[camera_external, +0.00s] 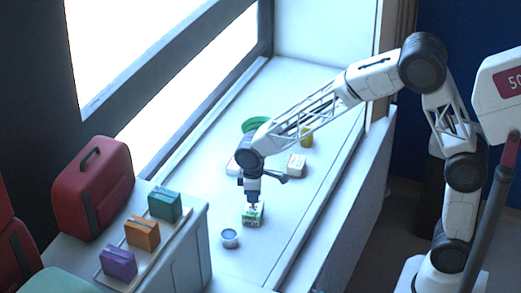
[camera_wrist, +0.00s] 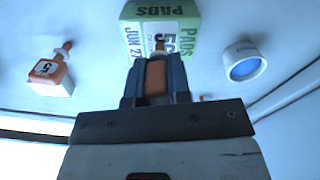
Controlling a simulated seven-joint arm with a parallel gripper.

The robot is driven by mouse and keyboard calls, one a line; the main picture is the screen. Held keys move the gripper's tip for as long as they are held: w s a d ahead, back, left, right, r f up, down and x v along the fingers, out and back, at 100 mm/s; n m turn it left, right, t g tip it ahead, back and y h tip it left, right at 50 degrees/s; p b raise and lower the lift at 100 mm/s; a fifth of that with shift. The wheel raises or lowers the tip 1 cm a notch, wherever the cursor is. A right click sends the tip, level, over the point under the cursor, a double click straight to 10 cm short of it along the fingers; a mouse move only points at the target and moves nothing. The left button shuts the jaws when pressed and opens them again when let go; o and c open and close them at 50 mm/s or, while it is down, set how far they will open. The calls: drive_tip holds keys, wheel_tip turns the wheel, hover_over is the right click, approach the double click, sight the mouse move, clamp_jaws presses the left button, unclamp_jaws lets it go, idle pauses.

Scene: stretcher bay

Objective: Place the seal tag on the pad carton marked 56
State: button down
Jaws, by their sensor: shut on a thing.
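The pad carton (camera_wrist: 133,36) is green and white, with "PADS", a date and a number starting with 5 on its label; my gripper partly hides the number. In the external view the carton (camera_external: 252,219) stands on the white counter under my gripper (camera_external: 253,203). In the wrist view my gripper (camera_wrist: 156,68) is shut on a small orange-brown thing (camera_wrist: 156,80), which looks like the seal tag. Its pale tip overlaps the carton's label. I cannot tell whether it touches the carton.
A blue-topped round tub (camera_wrist: 244,62) stands beside the carton. A white container with an orange top (camera_wrist: 52,76) is on the other side. Behind are a white box (camera_external: 297,162), a yellow cylinder (camera_external: 307,138) and a green bowl (camera_external: 257,124). Coloured packs (camera_external: 142,232) sit at left.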

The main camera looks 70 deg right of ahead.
drive_tip(key=shift+f, duration=0.1)
drive_tip(key=c, duration=1.1)
unclamp_jaws()
drive_tip(key=shift+o, duration=0.2)
wheel_tip(320, 180, up, 12)
drive_tip(key=shift+r, duration=0.1)
